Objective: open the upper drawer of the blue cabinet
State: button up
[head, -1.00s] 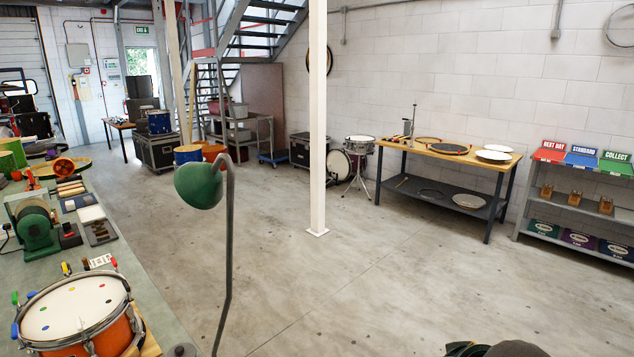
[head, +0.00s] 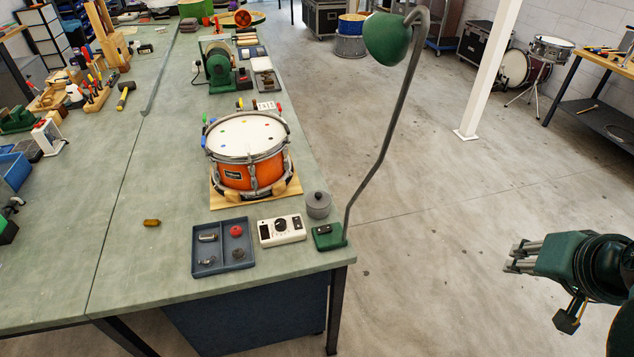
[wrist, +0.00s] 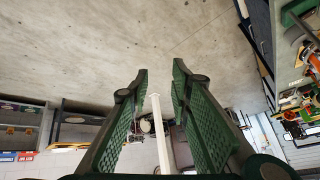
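A dark blue cabinet (head: 250,315) stands under the near end of the green bench. Its upper edge is hidden by the bench top and its front is in shadow, so I cannot make out drawers or handles. My gripper (head: 514,257) is at the right of the head view, over open floor, well to the right of the cabinet and apart from it. In the wrist view its two green fingers (wrist: 160,75) stand apart with nothing between them.
The bench (head: 150,270) carries an orange drum (head: 250,172), a blue-grey tray (head: 222,268), a white control box (head: 282,229) and a green lamp (head: 388,38) at its right edge. A dark bench leg (head: 336,305) stands right of the cabinet. The floor between bench and gripper is clear.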

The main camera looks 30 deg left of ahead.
jog(key=w+a+g+y, duration=0.1)
jog(key=w+a+y, duration=0.4)
jog(key=w+a, duration=1.5)
jog(key=w+a+f+g+y+b, duration=0.1)
jog(key=w+a+f+y, duration=0.15)
jog(key=w+a, duration=0.5)
jog(key=w+a+f+g+y, duration=0.15)
jog(key=w+a+f, duration=0.25)
jog(key=w+a, duration=0.4)
jog(key=w+a+f+m+g+y, duration=0.1)
jog(key=w+a+f+y, duration=0.15)
jog(key=a+f, duration=0.6)
jog(key=w+a+f+y, duration=0.2)
jog(key=w+a+f, duration=0.1)
jog(key=a+f, duration=0.5)
jog(key=s+a+f+g+y, duration=0.1)
jog(key=a+f, duration=0.3)
jog(key=f, duration=0.4)
jog(key=s+a+f+g+y, duration=0.1)
jog(key=s+a+f+y, duration=0.1)
jog(key=a+f, duration=0.3)
notch_tip(320, 180, down, 4)
jog(key=shift+s+a+r+y+b, duration=0.1)
jog(key=shift+s+a+y+b, duration=0.25)
jog(key=shift+y, duration=0.3)
jog(key=shift+g, duration=0.25)
jog(key=a+r+b, duration=0.1)
jog(key=a+b, duration=0.1)
jog(key=a, duration=0.5)
jog(key=shift+a, duration=0.25)
